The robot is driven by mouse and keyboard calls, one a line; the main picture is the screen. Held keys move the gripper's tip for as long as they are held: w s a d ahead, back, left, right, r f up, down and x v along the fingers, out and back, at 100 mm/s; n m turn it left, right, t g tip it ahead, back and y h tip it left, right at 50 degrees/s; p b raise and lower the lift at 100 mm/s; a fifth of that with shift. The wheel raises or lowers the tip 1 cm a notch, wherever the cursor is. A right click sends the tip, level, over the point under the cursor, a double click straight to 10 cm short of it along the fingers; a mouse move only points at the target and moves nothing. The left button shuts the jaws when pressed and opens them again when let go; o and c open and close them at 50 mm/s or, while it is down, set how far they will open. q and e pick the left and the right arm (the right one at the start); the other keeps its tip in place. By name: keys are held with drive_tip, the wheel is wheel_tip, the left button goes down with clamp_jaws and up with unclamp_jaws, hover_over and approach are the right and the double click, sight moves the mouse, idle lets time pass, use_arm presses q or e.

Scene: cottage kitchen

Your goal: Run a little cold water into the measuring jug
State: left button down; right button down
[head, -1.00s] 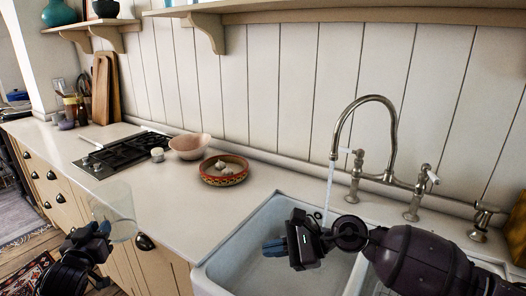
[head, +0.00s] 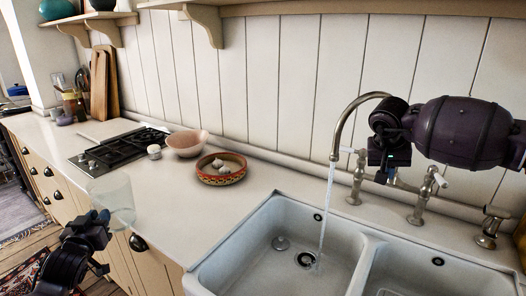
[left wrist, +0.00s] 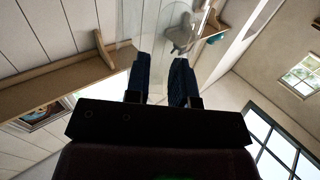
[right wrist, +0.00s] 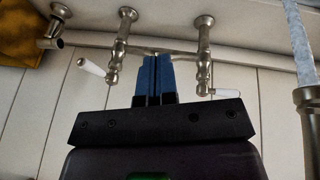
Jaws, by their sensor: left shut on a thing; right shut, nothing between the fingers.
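The clear measuring jug (head: 113,200) is in my left gripper (head: 99,217), in front of the counter at the left of the head view. It is upright, and I see no water in it. Its transparent wall shows in the left wrist view (left wrist: 160,28). The tap's curved spout (head: 345,115) pours a steady water stream (head: 322,215) into the left basin. My right gripper (head: 384,176) is shut and empty in front of the tap's bridge. In the right wrist view its fingers (right wrist: 156,78) lie between the white-tipped levers (right wrist: 90,68) (right wrist: 225,92).
The double white sink (head: 238,238) has two basins. Left of it stand a patterned dish (head: 221,177) with garlic, a pink bowl (head: 186,145) and a hob (head: 118,150). The counter (head: 175,210) between jug and sink is clear. A smaller tap (head: 490,228) stands far right.

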sight(437, 177)
drive_tip(key=w+d+r+h, duration=0.1)
drive_tip(key=d+r+h, duration=0.2)
drive_tip(key=d+r, duration=0.3)
use_arm(q)
drive_tip(key=shift+w+r+p, duration=0.3)
drive_tip(key=shift+w+r, duration=0.05)
drive_tip(key=shift+r, duration=0.3)
use_arm(e)
drive_tip(key=s+d+r+x, duration=0.1)
drive_tip(key=d+x, duration=0.1)
drive_tip(key=x, duration=1)
drive_tip(key=shift+d+f, duration=0.25)
